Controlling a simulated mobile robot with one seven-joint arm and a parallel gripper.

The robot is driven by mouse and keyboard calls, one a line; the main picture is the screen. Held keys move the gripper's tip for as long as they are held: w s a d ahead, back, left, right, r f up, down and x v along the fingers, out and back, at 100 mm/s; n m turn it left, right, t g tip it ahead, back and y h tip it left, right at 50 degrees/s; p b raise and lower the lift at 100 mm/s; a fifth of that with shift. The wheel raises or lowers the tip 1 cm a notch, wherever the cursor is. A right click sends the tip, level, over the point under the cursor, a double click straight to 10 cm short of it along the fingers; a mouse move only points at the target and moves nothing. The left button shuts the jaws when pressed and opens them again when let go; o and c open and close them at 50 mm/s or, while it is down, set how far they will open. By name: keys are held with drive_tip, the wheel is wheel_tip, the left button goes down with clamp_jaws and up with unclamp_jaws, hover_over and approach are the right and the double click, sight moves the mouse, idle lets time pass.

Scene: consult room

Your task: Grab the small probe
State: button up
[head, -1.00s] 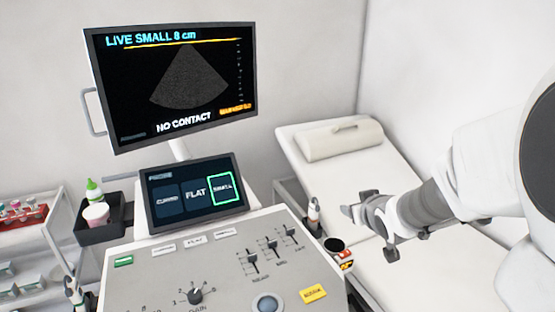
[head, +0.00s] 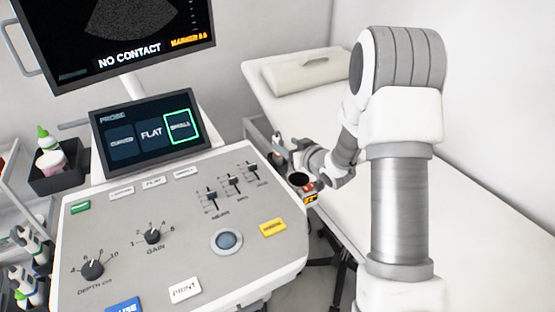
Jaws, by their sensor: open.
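The small probe (head: 277,141) stands in a holder at the right side of the ultrasound console (head: 75,230). Only a little of it shows, as my gripper is close in front of it and to its right. My gripper (head: 291,150) is open, its fingers pointing left at the probe. I cannot tell whether the fingers are around the probe or only beside it. The touch screen (head: 150,137) has its SMALL button outlined in green.
A dark round cup holder (head: 299,179) with an orange and red label sits just below my gripper. The exam bed (head: 345,215) with a pillow (head: 307,70) lies behind. Other probes (head: 22,275) hang at the lower left. A black tray (head: 60,180) holds bottles.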

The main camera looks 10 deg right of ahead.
sight(281, 141)
drive_tip(key=x, duration=0.5)
drive_tip(key=shift+w, duration=0.2)
drive_tip(key=x, duration=0.4)
drive_tip(key=shift+s+d+f, duration=0.1)
drive_tip(key=shift+d+f, duration=0.15)
drive_tip(key=shift+f, duration=0.05)
drive_tip(key=shift+w+a+f, duration=0.15)
drive_tip(key=shift+w+a, duration=0.05)
drive_tip(key=shift+w, duration=0.35)
clamp_jaws()
